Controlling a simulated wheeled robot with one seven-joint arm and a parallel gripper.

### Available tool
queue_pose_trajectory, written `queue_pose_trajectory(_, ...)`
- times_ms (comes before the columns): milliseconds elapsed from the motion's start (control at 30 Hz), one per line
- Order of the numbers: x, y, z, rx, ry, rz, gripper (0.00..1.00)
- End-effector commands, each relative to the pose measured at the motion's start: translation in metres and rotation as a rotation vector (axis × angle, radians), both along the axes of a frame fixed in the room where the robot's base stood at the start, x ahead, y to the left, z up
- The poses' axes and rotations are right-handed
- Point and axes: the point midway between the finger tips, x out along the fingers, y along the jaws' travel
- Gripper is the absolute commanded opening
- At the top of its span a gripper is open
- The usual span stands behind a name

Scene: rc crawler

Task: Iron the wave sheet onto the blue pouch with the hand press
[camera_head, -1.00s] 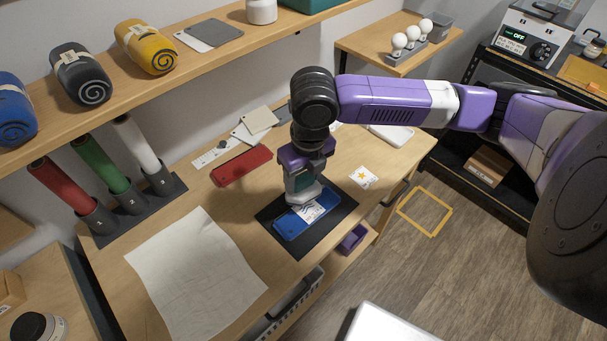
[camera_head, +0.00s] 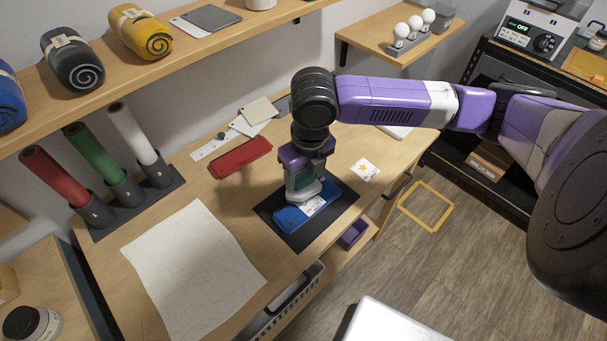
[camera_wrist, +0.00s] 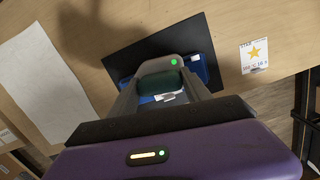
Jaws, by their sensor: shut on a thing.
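My gripper (camera_head: 303,178) is shut on the green handle of the grey hand press (camera_head: 304,193). In the wrist view the press (camera_wrist: 173,63) shows a lit green light, and my gripper's fingers (camera_wrist: 161,92) sit on either side of its handle. The press is over the blue pouch (camera_head: 290,220), which lies flat on a black mat (camera_head: 305,238). A white patch, apparently the wave sheet (camera_head: 315,206), shows on the pouch beside the press; the rest is hidden. The press looks low on the pouch, but I cannot tell whether it touches.
A red flat case (camera_head: 240,158) lies behind the mat, and a star card (camera_head: 365,168) lies to its right. A large white sheet (camera_head: 190,270) covers the table's left part. Coloured rolls (camera_head: 97,155) stand in holders at the back left. A shelf (camera_head: 190,60) runs above.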

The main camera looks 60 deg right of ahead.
Motion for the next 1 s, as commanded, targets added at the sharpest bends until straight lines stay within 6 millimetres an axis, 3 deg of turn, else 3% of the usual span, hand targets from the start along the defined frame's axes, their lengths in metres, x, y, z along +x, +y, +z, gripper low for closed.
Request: queue_pose_trajectory(1000, 0.000, 0.000, -0.010, 0.000, -0.001, 0.000, 0.16)
